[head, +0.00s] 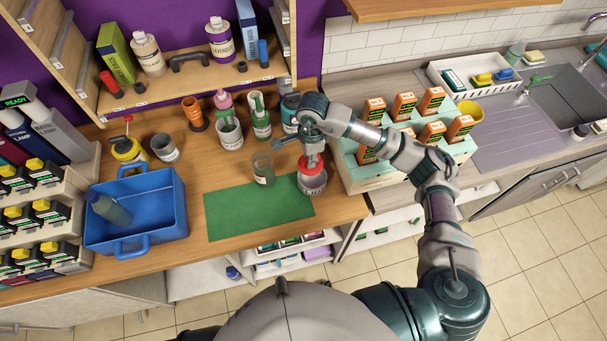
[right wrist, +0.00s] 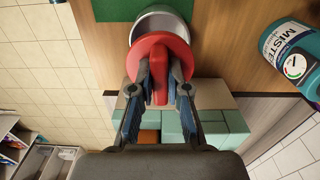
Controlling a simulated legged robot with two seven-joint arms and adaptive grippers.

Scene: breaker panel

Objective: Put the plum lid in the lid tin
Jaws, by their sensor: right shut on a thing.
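A red lid (head: 312,167) with an upright grip is held by my right gripper (head: 314,157). No plum-coloured lid is clear to me; the held one looks red. In the right wrist view the two fingers (right wrist: 161,82) are shut on the grip of the red lid (right wrist: 144,47). My left gripper is not in view.
A glass jar (head: 264,168) stands close left of the tin. A blue crate (head: 170,205) is at the left. A pale crate of orange boxes (head: 375,178) is close right.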

